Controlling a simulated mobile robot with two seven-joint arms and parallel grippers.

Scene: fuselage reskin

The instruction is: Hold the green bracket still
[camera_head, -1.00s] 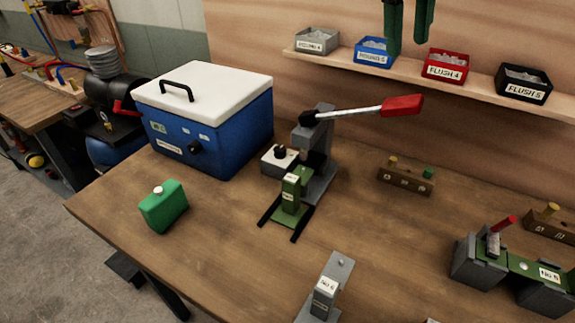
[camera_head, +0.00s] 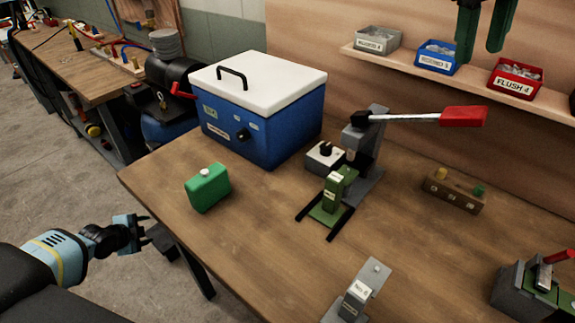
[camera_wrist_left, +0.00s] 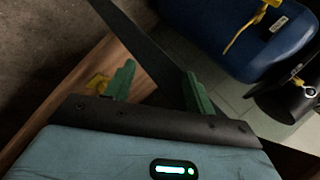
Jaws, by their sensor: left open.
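The green bracket (camera_head: 331,200) stands on the wooden table in the head view, at the foot of the grey lever press (camera_head: 364,160). It has an upright part with a pale label and a flat foot between two black rails. My left gripper (camera_head: 143,230) is off the table's left edge, well to the left of the bracket, open and empty.
A blue cooler box (camera_head: 262,125) is behind. A grey labelled block (camera_head: 355,297) is at the front. The red-handled lever (camera_head: 462,116) reaches out to the right.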

